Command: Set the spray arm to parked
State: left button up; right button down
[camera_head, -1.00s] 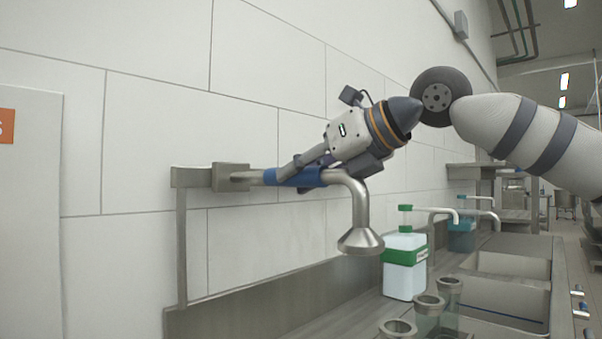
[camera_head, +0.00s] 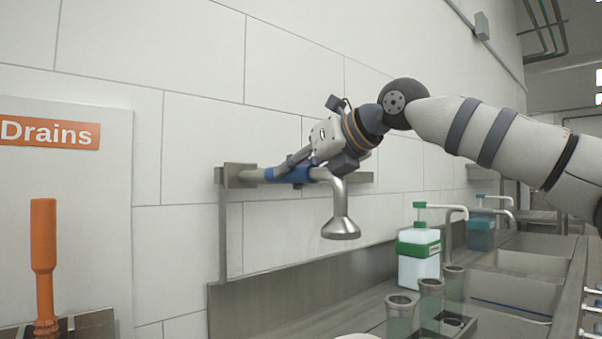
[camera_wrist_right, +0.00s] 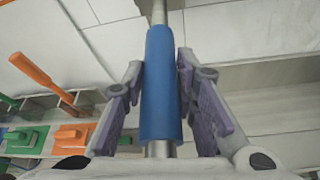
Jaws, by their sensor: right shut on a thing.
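The spray arm is a steel pipe with a blue sleeve (camera_head: 287,174), running from a square wall bracket (camera_head: 238,176) to a bell-shaped spray head (camera_head: 341,229) that points down. In the head view it reaches rightward, above the steel counter. My right gripper (camera_head: 292,170) is shut on the blue sleeve from above. In the right wrist view the purple-padded fingers (camera_wrist_right: 160,72) lie on both sides of the sleeve (camera_wrist_right: 160,115). My left gripper is not in view.
Sinks (camera_head: 515,290) lie to the right. An orange-handled tool (camera_head: 43,255) stands at left below a "Drains" sign (camera_head: 48,131). Air around the head looks clear.

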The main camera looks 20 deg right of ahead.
jog(key=shift+s+a, duration=0.1)
jog(key=shift+a, duration=0.1)
jog(key=c, duration=1.6)
grip_release()
jog(key=o, duration=0.3)
jog(key=shift+a, duration=0.15)
jog(key=shift+s+d+r, duration=0.2)
jog(key=shift+s+d, duration=0.1)
jog(key=v, duration=1.1)
jog(key=shift+s+r, duration=0.1)
